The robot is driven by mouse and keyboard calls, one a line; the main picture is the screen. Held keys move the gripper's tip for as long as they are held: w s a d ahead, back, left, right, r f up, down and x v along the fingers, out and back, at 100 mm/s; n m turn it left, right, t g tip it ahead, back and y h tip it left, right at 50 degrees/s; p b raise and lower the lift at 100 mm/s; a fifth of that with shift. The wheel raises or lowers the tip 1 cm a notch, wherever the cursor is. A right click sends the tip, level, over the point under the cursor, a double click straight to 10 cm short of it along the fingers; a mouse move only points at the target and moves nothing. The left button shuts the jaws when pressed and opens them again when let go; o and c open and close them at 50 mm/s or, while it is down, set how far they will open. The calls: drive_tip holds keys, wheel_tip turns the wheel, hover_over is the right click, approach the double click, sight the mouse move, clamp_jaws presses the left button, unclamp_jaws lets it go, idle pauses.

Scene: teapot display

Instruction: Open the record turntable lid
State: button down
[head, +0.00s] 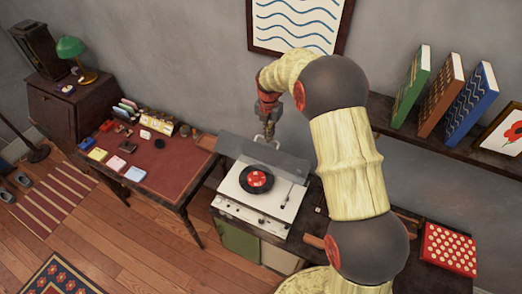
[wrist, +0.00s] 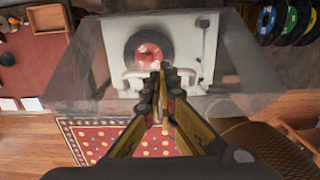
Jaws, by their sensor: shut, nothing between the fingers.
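The white record turntable (head: 236,192) sits on a dark shelf unit, with a black record with a red label (head: 256,179) on its platter. Its clear lid (head: 250,151) stands raised along the back edge, tilted up and off the deck. In the wrist view the lid (wrist: 82,92) shows as a see-through panel between the camera and the deck (wrist: 190,50). My gripper (head: 269,136) is above the turntable's back side, at the lid's upper edge. Its fingers (wrist: 165,72) are closed together and empty. I cannot tell whether they touch the lid.
A desk (head: 196,161) with a red top and small items stands to the left. Books (head: 441,95) stand on a wall shelf to the right of my arm. A red dotted box (head: 450,248) lies at the lower right. The wooden floor in front is mostly clear.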

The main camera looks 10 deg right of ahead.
drive_tip(key=w+d+r, duration=0.2)
drive_tip(key=w+d, duration=0.3)
drive_tip(key=w, duration=0.1)
drive_tip(key=shift+w+p, duration=0.15)
drive_tip(key=shift+p, duration=0.25)
idle(0.9)
